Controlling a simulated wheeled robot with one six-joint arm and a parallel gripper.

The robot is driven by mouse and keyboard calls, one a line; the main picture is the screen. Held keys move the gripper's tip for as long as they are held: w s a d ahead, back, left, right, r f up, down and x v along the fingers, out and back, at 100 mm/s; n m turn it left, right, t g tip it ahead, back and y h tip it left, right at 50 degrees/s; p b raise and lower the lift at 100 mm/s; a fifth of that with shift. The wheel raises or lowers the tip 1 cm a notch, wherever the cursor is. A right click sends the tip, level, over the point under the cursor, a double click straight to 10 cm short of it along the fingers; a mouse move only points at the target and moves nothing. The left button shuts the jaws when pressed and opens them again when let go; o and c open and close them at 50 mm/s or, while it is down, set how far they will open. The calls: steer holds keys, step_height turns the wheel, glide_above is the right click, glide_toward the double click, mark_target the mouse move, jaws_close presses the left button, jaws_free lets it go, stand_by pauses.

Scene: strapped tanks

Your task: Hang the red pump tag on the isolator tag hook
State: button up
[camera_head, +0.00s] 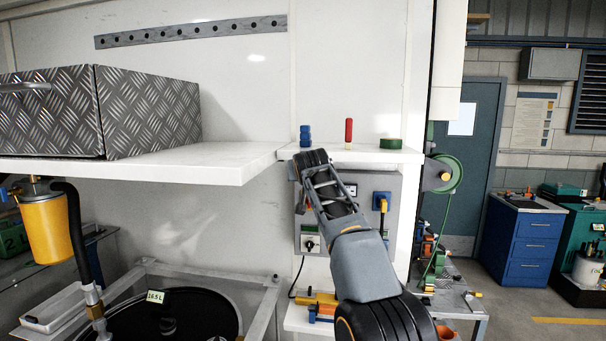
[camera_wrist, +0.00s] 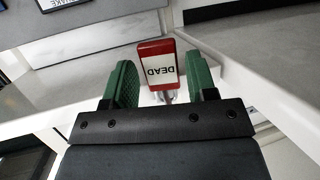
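In the wrist view, a small red block-like piece (camera_wrist: 156,64) has a white face reading "DEAD" upside down. I cannot tell whether it is the red pump tag. It shows between the two green finger pads of my gripper (camera_wrist: 160,84), with a gap at the right pad. The pads stand apart and do not visibly clamp it. A small silvery part shows just below it. In the head view my gripper (camera_head: 311,160) is in front of the shelf edge above the grey isolator panel (camera_head: 352,187). I cannot make out the tag hook; my arm hides part of the panel.
The white shelf (camera_head: 420,156) above the panel carries a blue item (camera_head: 305,136), an upright red item (camera_head: 348,131) and a green roll (camera_head: 390,143). A rotary switch (camera_head: 310,243) and a blue socket (camera_head: 382,201) sit on the panel. A longer shelf (camera_head: 200,170) juts out at left.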

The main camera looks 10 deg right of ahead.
steer(key=shift+o, duration=1.2)
steer(key=shift+s, duration=0.1)
steer(key=b+v, duration=0.6)
steer(key=v, duration=0.7)
step_height(320, 180, down, 16)
steer(key=s+n+g+y, duration=0.1)
steer(key=s+n+g, duration=0.1)
steer(key=g, duration=0.2)
steer(key=s+f+g+y, duration=0.1)
steer(key=s+f+g, duration=0.4)
steer(key=s+f, duration=1.8)
steer(key=s, duration=0.3)
steer(key=shift+f+g, duration=0.2)
steer(key=shift+g, duration=0.1)
